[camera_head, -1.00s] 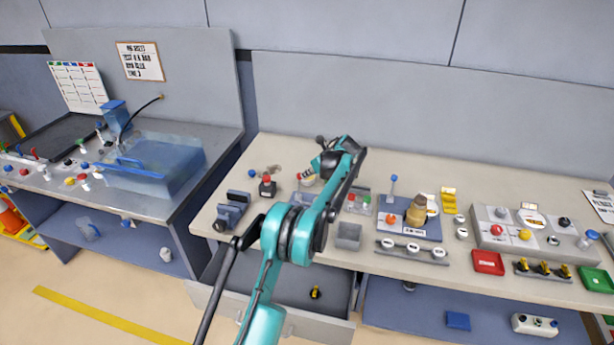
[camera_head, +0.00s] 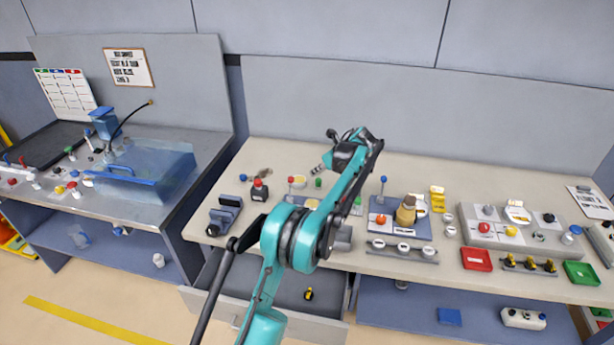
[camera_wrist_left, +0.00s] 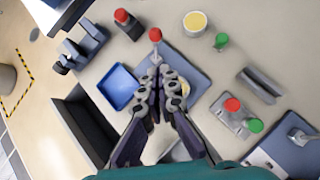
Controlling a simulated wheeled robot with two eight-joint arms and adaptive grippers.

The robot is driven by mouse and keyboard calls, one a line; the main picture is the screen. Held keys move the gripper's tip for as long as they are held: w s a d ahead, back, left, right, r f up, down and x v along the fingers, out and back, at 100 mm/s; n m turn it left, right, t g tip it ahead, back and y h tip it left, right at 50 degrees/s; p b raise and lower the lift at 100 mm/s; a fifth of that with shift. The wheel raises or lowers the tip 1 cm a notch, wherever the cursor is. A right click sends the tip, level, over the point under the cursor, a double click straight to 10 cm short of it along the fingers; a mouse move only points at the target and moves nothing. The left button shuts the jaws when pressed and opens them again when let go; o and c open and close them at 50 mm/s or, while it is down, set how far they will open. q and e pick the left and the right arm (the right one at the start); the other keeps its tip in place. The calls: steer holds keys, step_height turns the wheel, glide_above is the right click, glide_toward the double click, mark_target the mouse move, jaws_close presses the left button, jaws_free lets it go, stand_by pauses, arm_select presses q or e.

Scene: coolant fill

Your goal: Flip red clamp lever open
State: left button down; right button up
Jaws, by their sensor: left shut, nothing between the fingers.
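The clamp lever has a red ball knob (camera_head: 291,180) and stands up from a blue-grey plate near a yellow disc. In the left wrist view the red knob (camera_wrist_left: 155,34) shows just beyond my fingertips, with its thin stem running down toward them. In the left wrist view the gripper (camera_wrist_left: 155,75) covers part of the plate (camera_wrist_left: 190,72) and the lever's base. I cannot tell whether the fingers touch the stem. My right gripper is not in view.
A red-topped block (camera_wrist_left: 128,22), a yellow disc (camera_wrist_left: 195,22), a green knob (camera_wrist_left: 221,41) and a blue tray (camera_wrist_left: 118,86) surround the lever. A vise (camera_head: 225,214) stands left. An open drawer (camera_head: 270,300) is below the bench front.

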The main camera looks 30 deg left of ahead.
arm_select(q)
steer(key=v, duration=0.2)
steer(key=shift+w+d+r, duration=0.1)
steer(key=shift+d+r, duration=0.1)
steer(key=shift+r, duration=0.2)
